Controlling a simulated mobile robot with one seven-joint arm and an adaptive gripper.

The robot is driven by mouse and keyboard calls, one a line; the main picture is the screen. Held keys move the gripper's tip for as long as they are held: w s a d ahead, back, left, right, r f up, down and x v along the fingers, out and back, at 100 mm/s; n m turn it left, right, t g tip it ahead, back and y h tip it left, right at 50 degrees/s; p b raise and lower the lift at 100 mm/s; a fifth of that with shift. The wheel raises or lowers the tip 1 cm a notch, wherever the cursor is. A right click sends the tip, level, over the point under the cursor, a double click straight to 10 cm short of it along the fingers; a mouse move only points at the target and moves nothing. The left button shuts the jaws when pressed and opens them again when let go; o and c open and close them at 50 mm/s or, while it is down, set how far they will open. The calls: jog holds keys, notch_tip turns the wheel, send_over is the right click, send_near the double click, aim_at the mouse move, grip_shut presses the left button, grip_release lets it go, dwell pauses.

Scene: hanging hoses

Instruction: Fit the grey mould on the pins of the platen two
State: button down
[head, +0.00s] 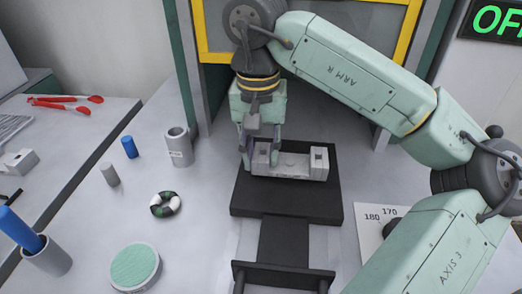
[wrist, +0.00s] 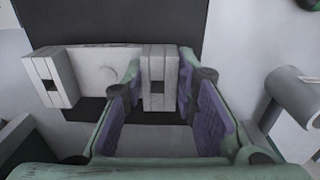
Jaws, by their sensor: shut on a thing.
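The grey mould (head: 295,166) is a light grey bar with a raised block at each end; it also shows in the wrist view (wrist: 105,66). It is over the rear part of the black platen (head: 300,207), which also shows in the wrist view (wrist: 180,22). My gripper (head: 252,160) points down at the mould's left end in the head view. In the wrist view my gripper (wrist: 159,85) has its purple-padded fingers around one end block, shut on it. The pins are hidden, and I cannot tell whether the mould rests on the platen or is just above it.
A grey cup (head: 178,147), a blue cylinder (head: 129,147), a small grey cylinder (head: 110,174), a ring (head: 165,204) and a round green-topped pad (head: 135,266) stand left of the platen. A yellow-framed opening (head: 333,59) is behind. A numbered sheet (head: 375,225) lies at right.

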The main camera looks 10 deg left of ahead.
jog(key=shift+f+b, duration=0.4)
dwell(0.5)
jog(key=c, duration=1.2)
grip_release()
